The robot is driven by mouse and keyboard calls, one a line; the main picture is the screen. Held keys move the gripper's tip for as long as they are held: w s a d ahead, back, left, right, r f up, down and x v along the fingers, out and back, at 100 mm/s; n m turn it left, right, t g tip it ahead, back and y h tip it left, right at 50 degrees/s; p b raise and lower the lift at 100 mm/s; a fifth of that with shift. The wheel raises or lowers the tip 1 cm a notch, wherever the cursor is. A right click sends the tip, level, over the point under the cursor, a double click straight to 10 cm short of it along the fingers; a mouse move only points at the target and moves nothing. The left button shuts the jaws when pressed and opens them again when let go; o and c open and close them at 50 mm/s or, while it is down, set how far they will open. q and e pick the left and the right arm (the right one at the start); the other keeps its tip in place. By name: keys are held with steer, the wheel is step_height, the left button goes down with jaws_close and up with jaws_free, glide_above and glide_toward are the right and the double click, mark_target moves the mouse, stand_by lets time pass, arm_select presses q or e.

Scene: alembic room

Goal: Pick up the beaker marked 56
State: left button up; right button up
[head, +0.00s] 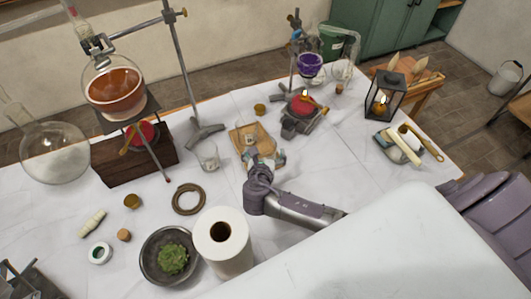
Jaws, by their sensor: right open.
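A small clear glass beaker (208,155) stands on the white table left of the wooden tray. Another small glass vessel (250,137) shows on the wooden tray (240,131), just beyond my right gripper. I cannot read the number 56 on either one. My right gripper (264,158) is open over the near end of the tray, its fingers small and partly hidden by its own wrist. I cannot tell whether it touches anything. My left gripper is out of view.
A flask stand (185,80) rises at left, a burner stand (300,115) behind the tray. A lantern (385,95) stands right; table between is clear.

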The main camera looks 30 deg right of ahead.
mark_target(266, 142)
steer(key=shift+x, duration=1.55)
steer(key=c, duration=1.2)
steer(key=shift+s, duration=0.1)
steer(key=shift+c, duration=0.3)
steer(key=shift+r, duration=0.15)
